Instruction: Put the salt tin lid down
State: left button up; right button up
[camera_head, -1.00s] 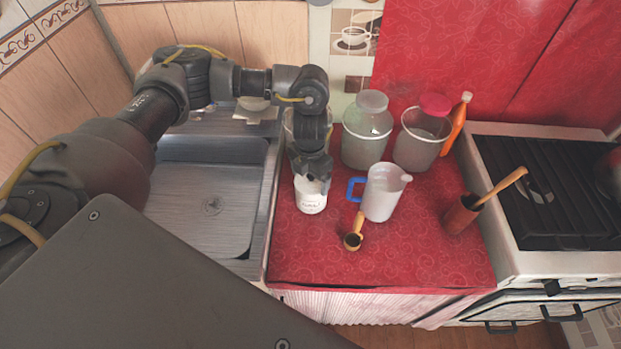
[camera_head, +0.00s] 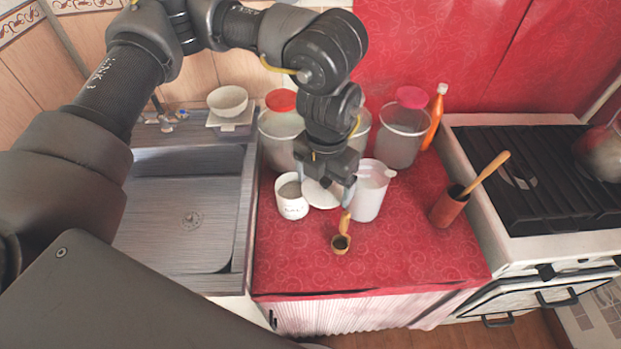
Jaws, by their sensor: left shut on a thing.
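The salt tin (camera_head: 292,208) stands upright and open on the red counter, a small white pot with lettering and pale contents. The salt tin lid (camera_head: 322,196) is a flat white disc just right of the tin, between it and a white measuring jug (camera_head: 368,195). My left gripper (camera_head: 327,183) points down over the lid and is shut on it. Whether the lid touches the counter cannot be told. The gripper and wrist hide part of the lid and of the jars behind. My right gripper is out of view.
A wooden scoop (camera_head: 342,237) lies in front of the lid. Jars stand behind, including one with a red cap (camera_head: 281,100) and one with a pink cap (camera_head: 411,98). A utensil holder (camera_head: 449,207) stands right, near the stove (camera_head: 540,175).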

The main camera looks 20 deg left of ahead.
aim_at(303, 188)
pick_arm(q)
jog(key=shift+s+d+r, duration=0.2)
jog(key=shift+s+d, duration=0.1)
jog(key=shift+d, duration=0.05)
jog(key=m, duration=0.1)
jog(key=a+m, duration=0.1)
jog(key=m, duration=0.2)
jog(key=shift+a+f, duration=0.15)
jog(key=shift+f, duration=0.1)
jog(key=a+m, duration=0.1)
jog(key=m, duration=0.2)
jog(key=a+m, duration=0.1)
jog(key=m, duration=0.3)
jog(key=a+f+m, duration=0.1)
jog(key=m, duration=0.3)
jog(key=shift+s+a, duration=0.2)
jog(key=shift+s, duration=0.15)
jog(key=s+a+m, duration=0.1)
jog(key=m, duration=0.5)
jog(key=a+f+m, duration=0.1)
jog(key=a+m, duration=0.1)
jog(key=m, duration=0.4)
jog(key=s+a+m, duration=0.1)
jog(key=a+m, duration=0.1)
jog(key=m, duration=0.4)
jog(key=shift+s+f, duration=0.3)
jog(key=shift+f, duration=0.05)
